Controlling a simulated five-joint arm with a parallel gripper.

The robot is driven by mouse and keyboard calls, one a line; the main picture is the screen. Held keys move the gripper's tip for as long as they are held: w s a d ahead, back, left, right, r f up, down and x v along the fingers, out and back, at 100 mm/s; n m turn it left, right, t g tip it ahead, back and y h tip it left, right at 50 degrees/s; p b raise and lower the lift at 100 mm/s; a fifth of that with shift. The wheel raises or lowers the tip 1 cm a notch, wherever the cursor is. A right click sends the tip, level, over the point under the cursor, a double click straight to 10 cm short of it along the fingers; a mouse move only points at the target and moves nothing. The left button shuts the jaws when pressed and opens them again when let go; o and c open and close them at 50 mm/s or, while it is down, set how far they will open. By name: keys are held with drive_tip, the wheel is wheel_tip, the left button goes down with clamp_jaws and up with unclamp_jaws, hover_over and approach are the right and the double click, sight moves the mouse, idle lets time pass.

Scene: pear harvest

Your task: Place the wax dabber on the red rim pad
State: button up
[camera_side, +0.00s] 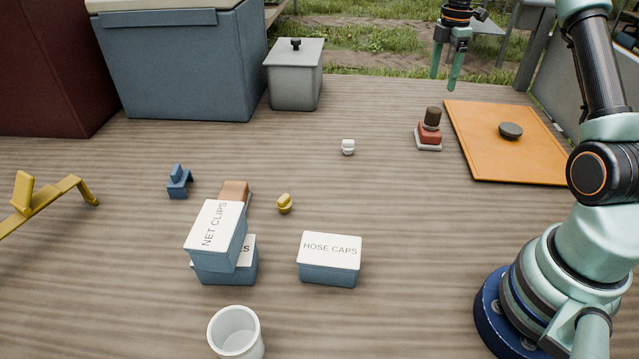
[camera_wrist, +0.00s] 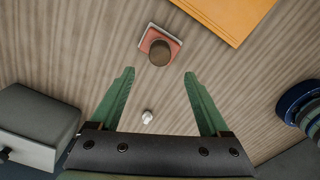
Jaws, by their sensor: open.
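The wax dabber (camera_side: 433,117), as I take it, has a brown cylindrical top over a reddish lower part. It stands upright on a small square pad (camera_side: 428,147) with a red top and a pale grey edge, apparently the red rim pad. In the wrist view the brown top (camera_wrist: 160,52) sits over the salmon-red pad (camera_wrist: 147,40), beyond my fingertips. My gripper (camera_side: 445,82) is open and empty, raised above the table behind the dabber in the side view. Its two green fingers (camera_wrist: 158,75) are spread wide and apart from the dabber.
An orange board (camera_side: 475,150) with a dark disc (camera_side: 510,131) lies right of the pad. A small white piece (camera_side: 348,147) stands to its left. The table between is clear.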

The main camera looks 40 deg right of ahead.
drive_tip(key=s+a+r+m+t, duration=0.1)
drive_tip(key=a+r+m, duration=0.2)
drive_tip(key=a+r, duration=0.35)
drive_tip(key=s+a+r+m+t, duration=0.1)
drive_tip(key=s+a+r+m, duration=0.2)
drive_tip(key=a, duration=0.6)
drive_tip(key=s+a+f+m+t, duration=0.1)
drive_tip(key=s+a+m+t, duration=0.2)
drive_tip(key=s+a+m, duration=0.5)
drive_tip(key=s+a, duration=0.3)
drive_tip(key=a, duration=0.3)
drive_tip(key=shift+a+f+t, duration=0.3)
drive_tip(key=shift+f, duration=0.05)
